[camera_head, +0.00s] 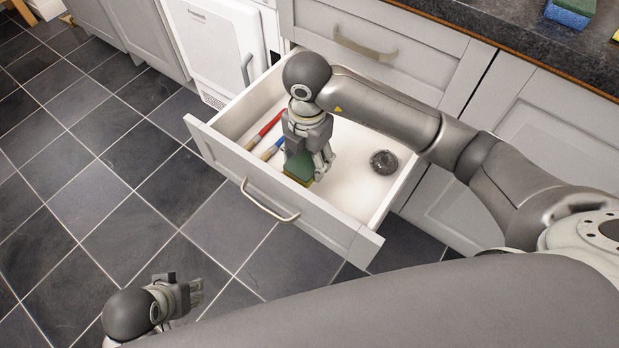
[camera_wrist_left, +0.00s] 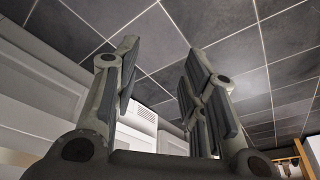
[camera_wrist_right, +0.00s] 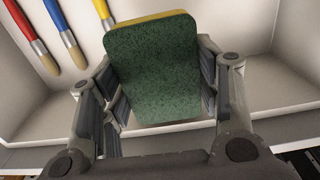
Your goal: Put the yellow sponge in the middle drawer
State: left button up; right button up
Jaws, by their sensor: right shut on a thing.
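The yellow sponge with a green scouring side (camera_head: 298,168) is held in my right gripper (camera_head: 308,160), low inside the open drawer. In the right wrist view the green face of the sponge (camera_wrist_right: 152,75) fills the space between the fingers, with a yellow edge at its top. I cannot tell whether the sponge touches the drawer floor. The drawer (camera_head: 280,195) is pulled out, below a shut drawer (camera_head: 385,40). My left gripper (camera_head: 192,292) is empty, low at the left over the floor; its fingers (camera_wrist_left: 155,85) stand apart in the left wrist view.
Brushes with red (camera_head: 265,130) and blue (camera_head: 273,149) handles lie at the drawer's left; a yellow handle (camera_wrist_right: 102,10) also shows. A round dark object (camera_head: 384,162) lies at its right. A blue and green sponge (camera_head: 570,11) is on the dark worktop (camera_head: 520,20).

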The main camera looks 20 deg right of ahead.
aim_at(308, 159)
notch_tip(308, 159, down, 4)
jog(key=shift+f+b, duration=0.15)
jog(key=shift+b, duration=0.15)
pick_arm(q)
jog(key=shift+s+a+r+b, duration=0.1)
jog(key=shift+s+r+b, duration=0.35)
jog(key=shift+r+b, duration=0.25)
pick_arm(e)
jog(key=shift+f, duration=2.4)
jog(key=shift+f, duration=0.1)
jog(key=o, duration=0.7)
notch_tip(308, 159, up, 5)
jog(key=shift+r+p, duration=0.2)
jog(key=shift+p, duration=0.7)
pick_arm(q)
jog(key=p+x, duration=0.1)
jog(key=x, duration=0.3)
pick_arm(e)
notch_tip(308, 159, up, 7)
jog(key=shift+f, duration=0.1)
pick_arm(q)
jog(key=shift+w, duration=0.1)
